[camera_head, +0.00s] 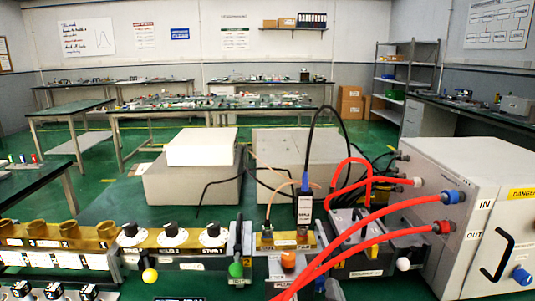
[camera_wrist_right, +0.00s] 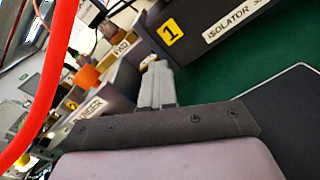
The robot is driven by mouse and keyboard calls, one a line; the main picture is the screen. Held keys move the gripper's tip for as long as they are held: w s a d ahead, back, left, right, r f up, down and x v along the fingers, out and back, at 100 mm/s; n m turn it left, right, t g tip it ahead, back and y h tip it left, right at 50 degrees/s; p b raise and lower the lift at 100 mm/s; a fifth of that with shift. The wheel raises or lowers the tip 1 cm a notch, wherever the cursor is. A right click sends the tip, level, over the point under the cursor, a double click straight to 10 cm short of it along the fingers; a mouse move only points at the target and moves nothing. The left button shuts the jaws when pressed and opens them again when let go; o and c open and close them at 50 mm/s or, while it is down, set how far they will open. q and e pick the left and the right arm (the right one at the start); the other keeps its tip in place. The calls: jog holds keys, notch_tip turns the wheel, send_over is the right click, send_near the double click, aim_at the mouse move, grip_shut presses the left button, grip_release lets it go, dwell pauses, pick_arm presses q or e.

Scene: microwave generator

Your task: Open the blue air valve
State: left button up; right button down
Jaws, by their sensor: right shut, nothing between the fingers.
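No part is clearly readable as the blue air valve. Blue fittings show on the white cabinet (camera_head: 440,180): one blue fitting (camera_head: 453,197) by the IN label with a red hose on it, and one blue knob (camera_head: 521,276) low at the right edge. My right gripper (camera_head: 333,285) is low at the bottom of the head view, partly behind red hoses. In the right wrist view its grey fingers (camera_wrist_right: 155,85) are together and empty, beside the dark isolator block (camera_wrist_right: 205,25) and an orange knob (camera_wrist_right: 88,77). My left gripper is not in view.
Red hoses (camera_head: 375,220) arch from the cabinet across the front; one red hose (camera_wrist_right: 45,85) crosses the wrist view close up. A green-knobbed handle (camera_head: 236,269), a yellow ball (camera_head: 149,275) and black knobs (camera_head: 170,228) stand to the left. Green bench top is bare right of the fingers in the wrist view.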

jog(key=shift+a+r+y, duration=0.5)
jog(key=shift+a+r, duration=0.5)
jog(key=shift+r, duration=0.05)
jog(key=shift+s+d+f+p, duration=0.1)
jog(key=shift+s+d+p, duration=0.05)
jog(key=shift+s, duration=0.7)
jog(key=shift+s+d+f+p, duration=0.1)
jog(key=shift+s+f+p, duration=0.1)
jog(key=shift+s, duration=0.65)
jog(key=shift+s+d+f+p, duration=0.1)
jog(key=shift+s+d+p, duration=0.05)
jog(key=shift+s, duration=0.7)
jog(key=shift+w+d+r, duration=0.1)
jog(key=shift+d, duration=0.05)
